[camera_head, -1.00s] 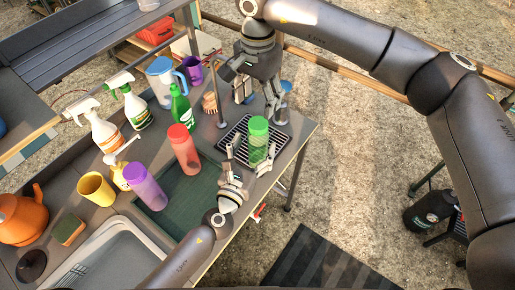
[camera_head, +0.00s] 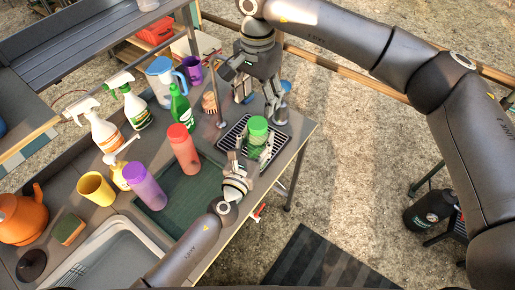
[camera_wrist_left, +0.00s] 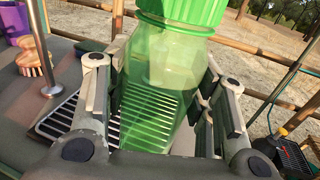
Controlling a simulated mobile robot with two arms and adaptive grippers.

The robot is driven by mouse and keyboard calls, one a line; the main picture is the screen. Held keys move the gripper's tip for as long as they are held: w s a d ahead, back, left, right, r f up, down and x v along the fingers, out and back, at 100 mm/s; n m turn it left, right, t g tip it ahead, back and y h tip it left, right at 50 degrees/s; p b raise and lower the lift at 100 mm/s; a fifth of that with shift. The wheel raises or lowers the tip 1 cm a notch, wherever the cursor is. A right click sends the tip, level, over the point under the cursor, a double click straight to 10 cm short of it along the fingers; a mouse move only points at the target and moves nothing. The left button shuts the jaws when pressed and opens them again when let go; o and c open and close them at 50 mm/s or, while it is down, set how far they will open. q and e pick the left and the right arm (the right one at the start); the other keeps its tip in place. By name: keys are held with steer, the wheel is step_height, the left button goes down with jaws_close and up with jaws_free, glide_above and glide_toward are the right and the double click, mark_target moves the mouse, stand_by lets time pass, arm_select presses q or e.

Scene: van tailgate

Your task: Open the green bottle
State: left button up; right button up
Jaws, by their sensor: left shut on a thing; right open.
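The green bottle (camera_head: 258,130), translucent with a ribbed green cap, stands upright on a black drain grate (camera_head: 280,144). In the left wrist view its clear green body (camera_wrist_left: 155,85) fills the middle, and the cap is cut off by the top edge. My left gripper (camera_head: 256,157) is shut on the bottle's body, a finger on each side, below the cap. My right gripper (camera_head: 261,98) is open and empty, pointing down behind the bottle and apart from it.
A red bottle (camera_head: 184,152), a purple bottle (camera_head: 146,188) and a green soap bottle (camera_head: 181,108) stand left of the grate. A thin metal post (camera_head: 220,105) rises near my right gripper. The counter edge lies close on the right, with open ground beyond.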

mark_target(257, 123)
arm_select(q)
jaws_close()
arm_select(e)
steer(key=shift+w, duration=0.1)
steer(key=m, duration=0.8)
steer(key=shift+m, duration=0.4)
steer(key=m, duration=1)
steer(key=shift+m, duration=0.3)
steer(key=m, duration=1)
steer(key=shift+m, duration=0.3)
steer(key=m, duration=0.9)
steer(key=shift+m, duration=0.4)
steer(key=shift+f+m, duration=0.3)
steer(key=shift+m, duration=0.1)
step_height(257, 123, down, 8)
steer(key=shift+r, duration=0.25)
